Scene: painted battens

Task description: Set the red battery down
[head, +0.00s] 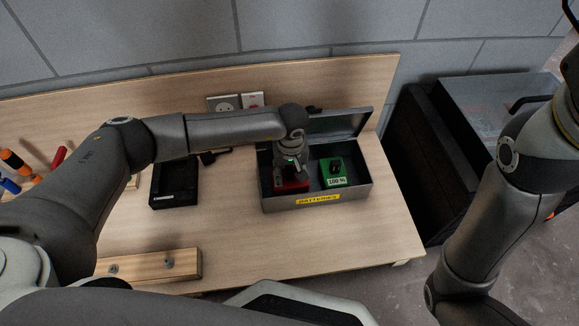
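The red battery (292,187) is in the left part of the grey metal box (343,196) marked "BATTERIES". Its top is largely hidden by my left gripper (291,174), which points down over it from above. The fingertips are at the battery, but they are too small and dark to tell whether they grip it. Whether the battery rests on the box floor is hidden by the front wall. A green battery (333,173) labelled "100 %" stands to its right in the same box. My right arm is at the right; its gripper is out of view.
The box lid (341,124) is open at the back. A black charger (174,184) sits on the workbench (236,243) left of the box. Wall sockets (224,103) are behind. A wooden batten (150,265) lies at the front, and tools (15,160) stand far left.

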